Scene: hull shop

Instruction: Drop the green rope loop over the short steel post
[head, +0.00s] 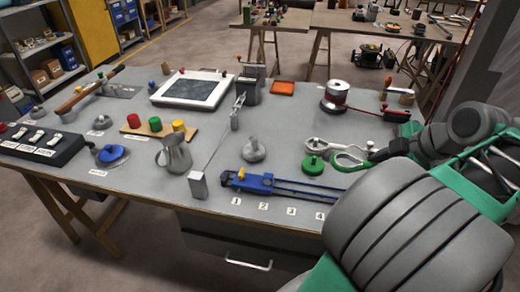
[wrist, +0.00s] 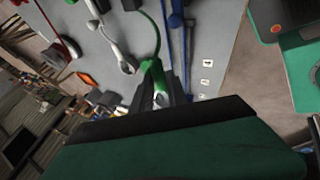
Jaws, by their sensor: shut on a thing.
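In the head view my own arm covers most of the gripper. A squat grey metal post (head: 254,151) with a wide round base stands left of the loop; its top is bare. I cannot tell for certain that it is the short steel post.
A blue slide with two rods (head: 265,183) lies at the front edge, above number labels. Bare bench shows left of the green knob.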

